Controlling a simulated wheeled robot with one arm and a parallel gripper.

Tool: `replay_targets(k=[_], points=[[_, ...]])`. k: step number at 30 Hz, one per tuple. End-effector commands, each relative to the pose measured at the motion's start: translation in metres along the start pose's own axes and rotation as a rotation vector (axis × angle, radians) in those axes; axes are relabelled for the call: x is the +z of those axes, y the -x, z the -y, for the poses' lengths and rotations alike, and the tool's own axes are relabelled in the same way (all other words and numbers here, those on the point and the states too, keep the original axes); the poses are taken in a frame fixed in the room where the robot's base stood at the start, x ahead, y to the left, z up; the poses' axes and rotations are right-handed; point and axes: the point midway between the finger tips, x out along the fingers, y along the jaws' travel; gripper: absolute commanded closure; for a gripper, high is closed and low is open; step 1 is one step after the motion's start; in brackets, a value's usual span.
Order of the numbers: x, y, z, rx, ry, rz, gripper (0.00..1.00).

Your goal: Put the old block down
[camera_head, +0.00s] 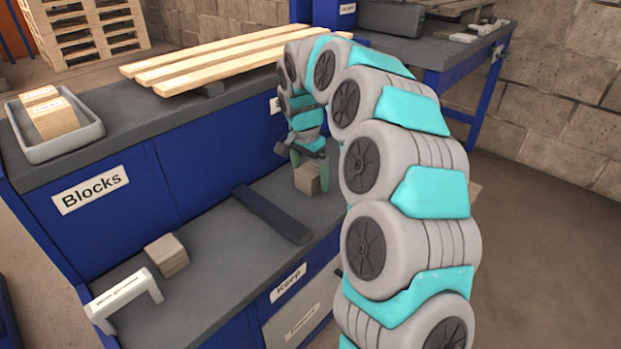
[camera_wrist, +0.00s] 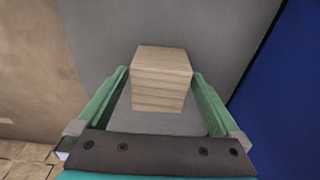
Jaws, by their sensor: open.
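A wooden block (camera_head: 308,178) stands on the lower grey shelf at its right end, to the right of the dark divider bar. It also shows in the wrist view (camera_wrist: 162,80), resting on the grey surface. My gripper (camera_head: 309,170) is lowered around this block. In the wrist view my gripper (camera_wrist: 160,90) has its green fingers spread, one on each side of the block, with a gap at each side. Another wooden block (camera_head: 166,255) sits on the left part of the lower shelf.
A grey tray (camera_head: 72,144) labelled Blocks holds two labelled blocks (camera_head: 54,117). Wooden planks (camera_head: 205,62) lie on the upper counter. A dark divider bar (camera_head: 271,214) crosses the lower shelf. A white bracket (camera_head: 122,298) stands at the front left.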

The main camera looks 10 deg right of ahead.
Motion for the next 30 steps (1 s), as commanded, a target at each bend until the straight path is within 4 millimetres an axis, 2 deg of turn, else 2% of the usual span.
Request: replay_targets(k=[3,8,30], points=[[0.0009,-0.008,-0.0004,0.001,0.001,0.001,0.0],[0.0006,-0.008,-0.0004,0.001,0.0,0.001,0.0],[0.0007,-0.0082,-0.0007,0.002,0.001,0.001,0.82]])
